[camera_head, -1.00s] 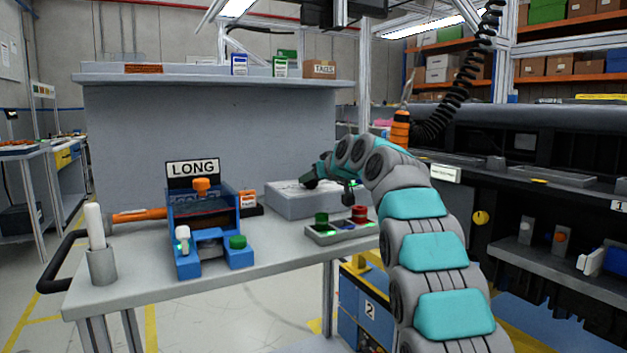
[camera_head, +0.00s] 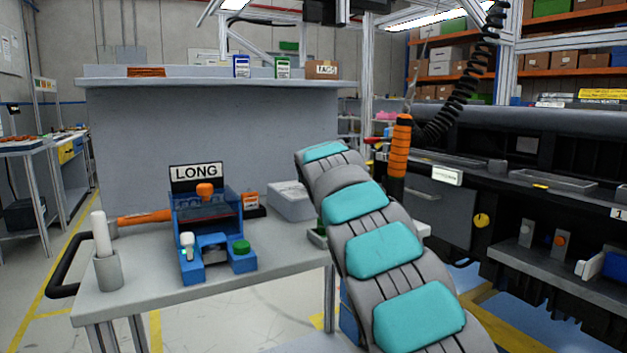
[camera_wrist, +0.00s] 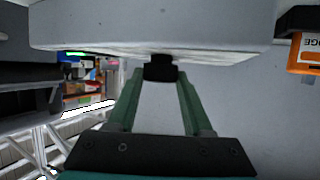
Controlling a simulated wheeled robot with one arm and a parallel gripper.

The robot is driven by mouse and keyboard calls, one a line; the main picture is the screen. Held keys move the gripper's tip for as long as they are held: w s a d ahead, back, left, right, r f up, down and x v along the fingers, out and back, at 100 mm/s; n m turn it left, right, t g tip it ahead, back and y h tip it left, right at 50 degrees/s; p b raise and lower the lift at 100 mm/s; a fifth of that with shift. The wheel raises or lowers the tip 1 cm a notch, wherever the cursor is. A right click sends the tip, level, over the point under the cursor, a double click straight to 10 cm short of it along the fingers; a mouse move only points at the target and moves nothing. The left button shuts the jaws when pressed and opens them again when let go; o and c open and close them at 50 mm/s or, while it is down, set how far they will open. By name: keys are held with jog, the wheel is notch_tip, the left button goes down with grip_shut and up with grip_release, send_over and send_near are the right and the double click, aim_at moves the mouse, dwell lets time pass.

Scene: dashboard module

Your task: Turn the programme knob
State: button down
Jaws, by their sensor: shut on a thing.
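In the wrist view a small black knob (camera_wrist: 160,66) sits at the edge of a pale grey box (camera_wrist: 150,28). My gripper (camera_wrist: 160,76) has its two green fingers shut on the knob, one on each side. The knob's pointer and markings cannot be made out. In the head view the grey box (camera_head: 288,204) stands on the bench, its right part hidden behind my arm. My gripper and the knob are hidden there too. A sign reading LONG (camera_head: 196,172) stands on the bench behind a blue fixture.
The blue fixture (camera_head: 215,262) carries an orange knob, a white lever and a green button. A cup (camera_head: 108,270) holds a white stick at the bench's left end. An orange-handled tool (camera_head: 399,155) hangs right of my arm. The bench front (camera_head: 160,300) is bare.

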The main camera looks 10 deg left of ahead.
jog(key=shift+r, duration=0.1)
jog(key=shift+c, duration=1.7)
grip_release()
jog(key=shift+s, duration=0.2)
jog(key=b+v, duration=0.1)
jog(key=v, duration=0.6)
jog(key=shift+s, duration=0.2)
